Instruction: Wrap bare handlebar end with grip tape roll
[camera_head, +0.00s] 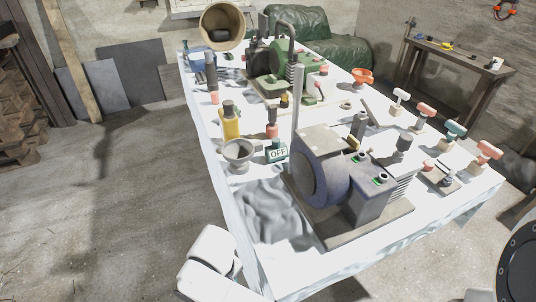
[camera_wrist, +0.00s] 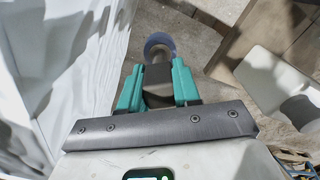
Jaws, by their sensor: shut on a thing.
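In the wrist view my gripper (camera_wrist: 158,92) has its two teal fingers closed on a dark grey-brown piece (camera_wrist: 157,76). A round blue-violet rim (camera_wrist: 159,38) shows just beyond the fingertips; I cannot tell whether it belongs to the held piece. The gripper is beside the white-covered table, over the floor. The head view does not show the gripper. I cannot pick out a grip tape roll or a bare handlebar end with certainty. A plain grey upright rod (camera_head: 297,108) stands behind the blue-grey machine (camera_head: 318,172).
The white-clothed table (camera_head: 262,188) is crowded. It holds a green machine (camera_head: 270,60), a yellow bottle (camera_head: 230,122), a grey funnel-like cup (camera_head: 238,153), an OFF sign (camera_head: 277,152) and several coloured-handled tools at right. A tan round tube (camera_head: 222,27) shows at top. The floor left is open.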

